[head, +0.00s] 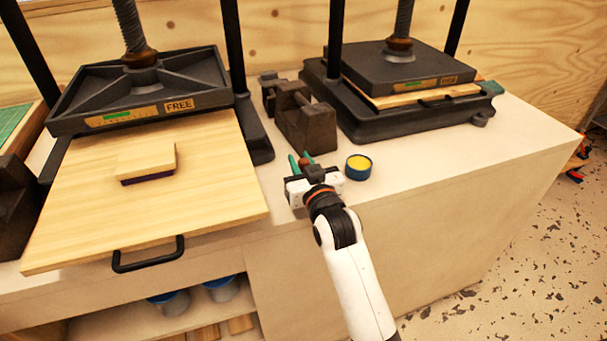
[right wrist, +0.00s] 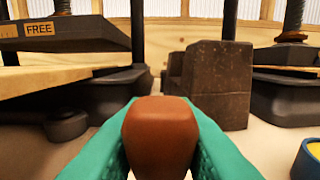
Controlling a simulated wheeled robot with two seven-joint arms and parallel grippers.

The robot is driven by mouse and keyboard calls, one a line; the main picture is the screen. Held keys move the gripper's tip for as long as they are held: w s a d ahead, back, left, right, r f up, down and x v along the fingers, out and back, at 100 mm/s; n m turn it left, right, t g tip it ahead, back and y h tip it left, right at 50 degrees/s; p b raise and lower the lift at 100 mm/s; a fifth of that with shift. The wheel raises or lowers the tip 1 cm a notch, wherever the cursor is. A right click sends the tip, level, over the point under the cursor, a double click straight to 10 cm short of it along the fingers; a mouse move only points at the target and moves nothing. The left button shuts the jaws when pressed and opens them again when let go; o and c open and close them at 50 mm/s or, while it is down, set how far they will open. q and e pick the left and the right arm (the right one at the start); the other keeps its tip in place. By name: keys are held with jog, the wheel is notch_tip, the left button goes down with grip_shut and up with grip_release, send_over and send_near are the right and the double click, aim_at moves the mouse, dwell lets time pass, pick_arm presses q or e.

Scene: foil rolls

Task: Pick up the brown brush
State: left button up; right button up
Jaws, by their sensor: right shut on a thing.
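The brown brush shows as a rounded brown block (right wrist: 160,130) between the green fingers of my right gripper (right wrist: 158,145) in the right wrist view. The fingers touch it on both sides. In the head view my right gripper (head: 306,164) is over the counter, in front of the dark metal block and left of the small tin. A small brown part of the brush (head: 314,172) shows there; the rest is hidden by the gripper. I cannot tell whether the brush still touches the counter. My left gripper is not in view.
A blue tin with yellow contents (head: 358,167) stands just right of the gripper. A dark metal block (head: 306,125) is behind it. A press with a wooden board (head: 215,200) is at left, another press (head: 400,115) at back right. The counter's right part (head: 470,150) is clear.

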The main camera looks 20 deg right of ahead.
jog(key=shift+r, duration=0.1)
notch_tip(320, 180, up, 10)
jog(key=shift+p, duration=0.45)
dwell(1.6)
